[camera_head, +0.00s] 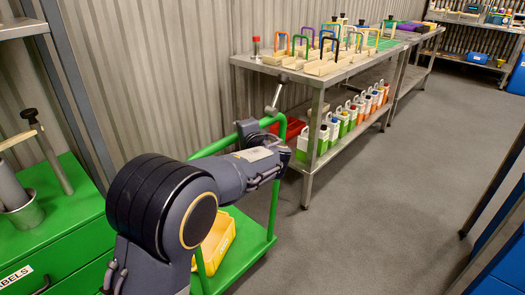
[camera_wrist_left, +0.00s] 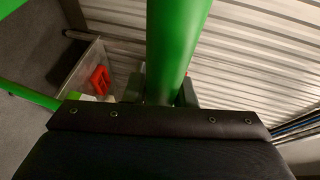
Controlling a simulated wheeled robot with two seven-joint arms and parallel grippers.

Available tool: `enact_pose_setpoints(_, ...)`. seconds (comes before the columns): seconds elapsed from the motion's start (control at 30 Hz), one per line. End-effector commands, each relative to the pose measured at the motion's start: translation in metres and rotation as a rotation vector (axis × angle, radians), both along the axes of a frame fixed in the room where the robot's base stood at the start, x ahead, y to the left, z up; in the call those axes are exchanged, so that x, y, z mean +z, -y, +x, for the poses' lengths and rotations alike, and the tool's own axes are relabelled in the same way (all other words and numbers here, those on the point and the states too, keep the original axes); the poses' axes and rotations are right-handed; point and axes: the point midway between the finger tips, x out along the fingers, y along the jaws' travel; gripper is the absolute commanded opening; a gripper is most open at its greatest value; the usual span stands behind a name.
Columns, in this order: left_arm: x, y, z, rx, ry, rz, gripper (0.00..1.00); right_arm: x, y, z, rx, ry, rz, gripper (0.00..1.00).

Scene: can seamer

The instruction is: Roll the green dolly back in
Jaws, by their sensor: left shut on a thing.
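The green dolly (camera_head: 258,247) stands on the floor between a green cabinet and a steel bench. It has upright posts, a raised push rail and a low deck with a yellow bin (camera_head: 217,243) on it. My left gripper (camera_head: 250,128) is at the dolly's top rail, partly hidden by my own arm. In the left wrist view, the gripper (camera_wrist_left: 162,95) is shut on the thick green rail (camera_wrist_left: 178,42), which runs between its fingers. My left arm hides much of the dolly's near side. My right gripper is not in view.
The green cabinet (camera_head: 62,232) is at left. Grey floor (camera_head: 370,215) is clear to the right, up to blue units.

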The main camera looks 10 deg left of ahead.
Motion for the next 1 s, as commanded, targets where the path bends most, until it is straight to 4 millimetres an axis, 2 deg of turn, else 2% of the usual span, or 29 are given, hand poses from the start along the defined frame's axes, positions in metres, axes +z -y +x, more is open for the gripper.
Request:
enact_pose_setpoints(0.03,-0.003,-0.018,0.008,0.013,0.003,-0.001,0.0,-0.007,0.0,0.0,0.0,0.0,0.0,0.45)
enact_pose_setpoints(0.1,-0.002,-0.034,0.019,0.012,0.003,0.0,0.0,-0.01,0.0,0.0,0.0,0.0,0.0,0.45)
enact_pose_setpoints(0.5,0.001,-0.121,0.077,0.01,0.001,0.002,0.0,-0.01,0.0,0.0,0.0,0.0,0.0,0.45)
enact_pose_setpoints(0.7,0.002,-0.15,0.098,0.008,0.001,0.003,0.0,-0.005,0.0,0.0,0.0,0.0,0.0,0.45)
enact_pose_setpoints(1.0,0.001,-0.17,0.113,0.004,0.0,0.001,0.0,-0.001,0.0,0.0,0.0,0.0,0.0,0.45)
